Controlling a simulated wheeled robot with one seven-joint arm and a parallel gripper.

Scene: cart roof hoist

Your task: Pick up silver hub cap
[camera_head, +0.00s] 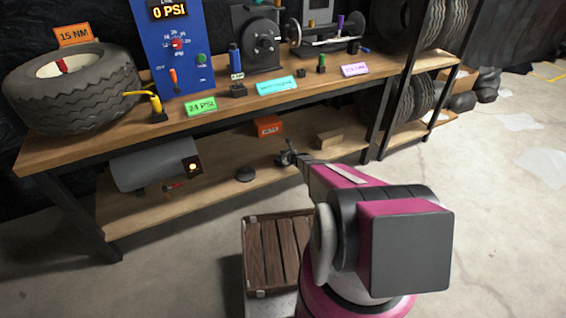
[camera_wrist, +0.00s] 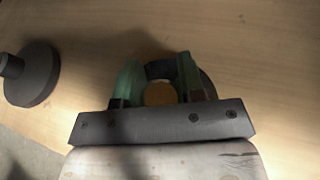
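My gripper (camera_wrist: 158,78) is over the lower wooden shelf of the workbench, with its two green fingertips apart. In the head view my gripper (camera_head: 287,158) is small and partly hidden by my arm. A dark grey ring (camera_wrist: 206,84) with a tan centre lies behind and between the fingers; I cannot tell whether they touch it. A dark grey disc with a raised knob (camera_wrist: 36,78) lies to the left, apart from the fingers. It also shows in the head view (camera_head: 245,175). No clearly silver hub cap stands out; I cannot tell whether either round piece is it.
The lower shelf (camera_head: 140,226) also holds a grey cylinder (camera_head: 150,168), an orange box (camera_head: 268,127) and a wooden block (camera_head: 329,139). The bench top (camera_head: 60,150) lies above it, with a tire (camera_head: 75,95) and tools. A slatted wooden crate (camera_head: 270,255) stands in front.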

